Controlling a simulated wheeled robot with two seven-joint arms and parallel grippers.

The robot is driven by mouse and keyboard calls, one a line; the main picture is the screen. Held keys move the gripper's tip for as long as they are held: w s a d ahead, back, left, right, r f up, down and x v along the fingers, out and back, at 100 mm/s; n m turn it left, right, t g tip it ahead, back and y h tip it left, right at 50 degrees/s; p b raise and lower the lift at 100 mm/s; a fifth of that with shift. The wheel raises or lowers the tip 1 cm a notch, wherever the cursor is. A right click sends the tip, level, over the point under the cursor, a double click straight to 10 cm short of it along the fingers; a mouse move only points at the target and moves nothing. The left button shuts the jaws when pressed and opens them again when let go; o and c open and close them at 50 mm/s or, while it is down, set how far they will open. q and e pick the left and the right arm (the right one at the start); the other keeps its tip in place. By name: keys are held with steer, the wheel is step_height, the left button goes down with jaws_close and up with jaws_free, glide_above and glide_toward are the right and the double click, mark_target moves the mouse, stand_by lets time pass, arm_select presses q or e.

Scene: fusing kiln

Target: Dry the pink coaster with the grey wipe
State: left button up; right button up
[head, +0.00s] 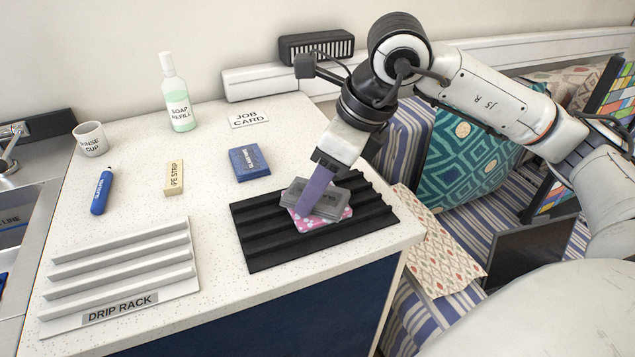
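The pink coaster (319,224), with a pale pattern, lies on the black ridged rack near the counter's right front corner. The grey wipe (329,205) is on top of it and hides most of it; pink shows along the near and right edges. My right gripper (307,208) points down at the wipe, its purple finger in front of it. It looks shut on the wipe, though the far finger is hidden. My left gripper is not in view.
The black rack (259,252) has raised ridges. The white drip rack (120,275) is empty. Counter between the racks is clear.

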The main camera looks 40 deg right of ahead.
steer(key=o, duration=0.7)
steer(key=shift+c, duration=0.2)
steer(key=shift+r, duration=0.25)
steer(key=c, duration=0.9)
steer(key=shift+r+p, duration=2)
steer(key=shift+r, duration=0.5)
steer(key=shift+c, duration=0.2)
